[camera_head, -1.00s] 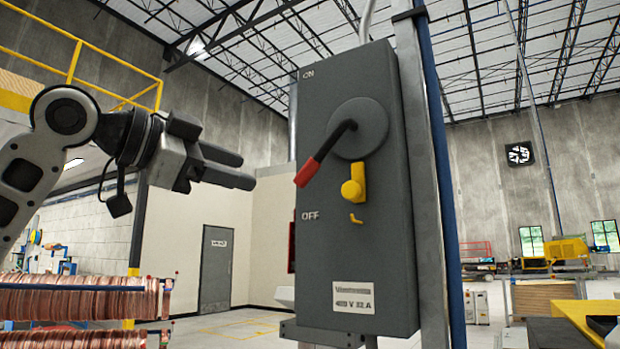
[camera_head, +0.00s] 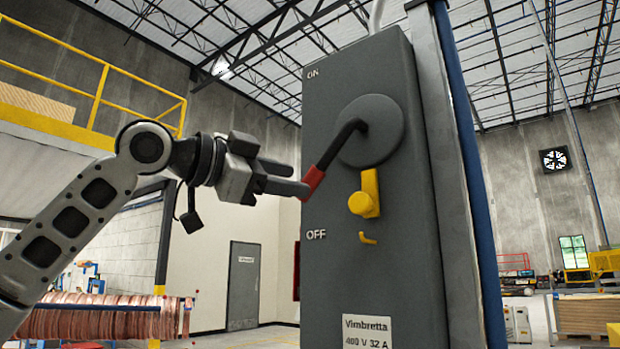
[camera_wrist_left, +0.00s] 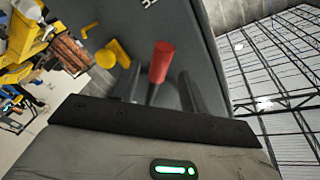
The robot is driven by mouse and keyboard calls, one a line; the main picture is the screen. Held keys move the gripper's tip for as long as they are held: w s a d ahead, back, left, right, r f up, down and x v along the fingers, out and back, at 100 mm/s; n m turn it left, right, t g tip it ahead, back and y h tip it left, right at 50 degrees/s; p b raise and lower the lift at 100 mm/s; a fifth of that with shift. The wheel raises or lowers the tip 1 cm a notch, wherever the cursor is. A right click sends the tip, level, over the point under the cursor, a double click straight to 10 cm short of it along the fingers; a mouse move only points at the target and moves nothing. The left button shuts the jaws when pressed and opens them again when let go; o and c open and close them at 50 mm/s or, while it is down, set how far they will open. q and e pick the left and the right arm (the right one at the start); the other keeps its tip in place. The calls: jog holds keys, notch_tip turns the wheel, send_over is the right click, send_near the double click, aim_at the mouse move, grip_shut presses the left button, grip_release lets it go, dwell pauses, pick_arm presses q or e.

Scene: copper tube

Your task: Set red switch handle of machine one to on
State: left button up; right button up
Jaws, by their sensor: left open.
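The switch box (camera_head: 345,270) is a tall grey cabinet marked ON at the top and OFF lower down. Its handle is a black bent lever with a red grip (camera_head: 313,182), pointing down and left toward the OFF mark. My left gripper (camera_head: 300,180) is open at the red grip, its fingertips beside it. In the left wrist view the red grip (camera_wrist_left: 161,62) stands between the two fingers (camera_wrist_left: 160,92). Whether they touch it cannot be seen. My right gripper is not in view.
A yellow latch (camera_head: 364,196) sits on the box just below the lever's round hub. A blue and grey post (camera_head: 465,150) stands against the box's right side. Copper tube coils (camera_head: 95,318) are at lower left, and a grey door (camera_head: 244,285) is behind.

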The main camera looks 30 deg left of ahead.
aim_at(303, 181)
pick_arm(q)
jog(key=x, duration=0.5)
jog(key=shift+p, duration=0.3)
jog(key=shift+s, duration=0.1)
grip_shut()
jog(key=shift+r, duration=0.1)
